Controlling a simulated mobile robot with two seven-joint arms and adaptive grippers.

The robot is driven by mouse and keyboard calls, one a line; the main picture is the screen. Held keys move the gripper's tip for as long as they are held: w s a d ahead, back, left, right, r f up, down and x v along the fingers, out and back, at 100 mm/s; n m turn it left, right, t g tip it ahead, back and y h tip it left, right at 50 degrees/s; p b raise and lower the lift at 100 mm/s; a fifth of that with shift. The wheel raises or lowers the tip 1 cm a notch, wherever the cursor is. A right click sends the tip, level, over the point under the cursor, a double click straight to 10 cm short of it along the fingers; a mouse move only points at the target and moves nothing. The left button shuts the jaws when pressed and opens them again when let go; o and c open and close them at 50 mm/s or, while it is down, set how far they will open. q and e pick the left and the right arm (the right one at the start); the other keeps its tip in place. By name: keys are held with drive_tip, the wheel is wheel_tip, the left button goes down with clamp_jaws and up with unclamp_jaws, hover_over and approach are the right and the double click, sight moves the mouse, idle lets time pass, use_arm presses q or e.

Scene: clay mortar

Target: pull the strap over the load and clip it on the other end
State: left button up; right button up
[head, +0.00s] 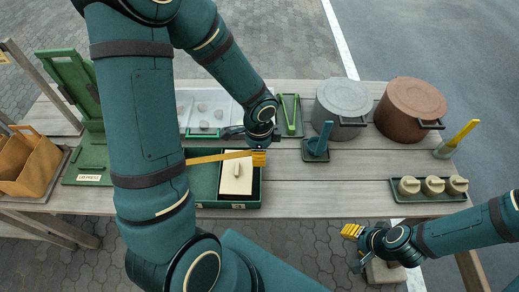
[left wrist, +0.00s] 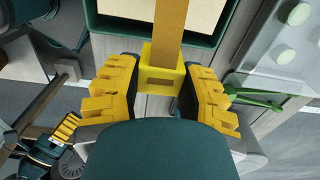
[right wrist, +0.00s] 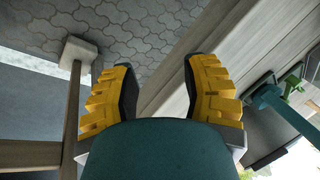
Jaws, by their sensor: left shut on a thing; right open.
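A yellow-orange strap (head: 215,156) runs from the left edge of the dark green crate (head: 203,187) rightward across the cream load block (head: 238,174), which sits in the crate. My left gripper (head: 259,159) is shut on the yellow end piece (left wrist: 162,78) of the strap, at the crate's right edge. In the left wrist view the strap (left wrist: 169,25) leads from this piece over the block. The other end's catch cannot be made out; my gripper covers that side. My right gripper (head: 352,231) is open and empty in front of the table's front edge.
The crate stands on a wooden table (head: 330,190). A tray of small jars (head: 432,187) is right. Table between crate and jars is clear.

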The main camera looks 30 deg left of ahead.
use_arm(q)
drive_tip(key=shift+w+d+f, duration=0.15)
drive_tip(key=shift+d+f, duration=0.05)
drive_tip(key=shift+d, duration=0.05)
drive_tip(key=shift+f+b, duration=2)
drive_tip(key=shift+f, duration=0.15)
drive_tip(key=shift+f, duration=0.2)
drive_tip(key=shift+f+b, duration=0.35)
drive_tip(key=shift+b, duration=0.2)
drive_tip(key=shift+f+b, duration=0.3)
drive_tip(key=shift+f+b, duration=0.35)
drive_tip(key=shift+f, duration=0.1)
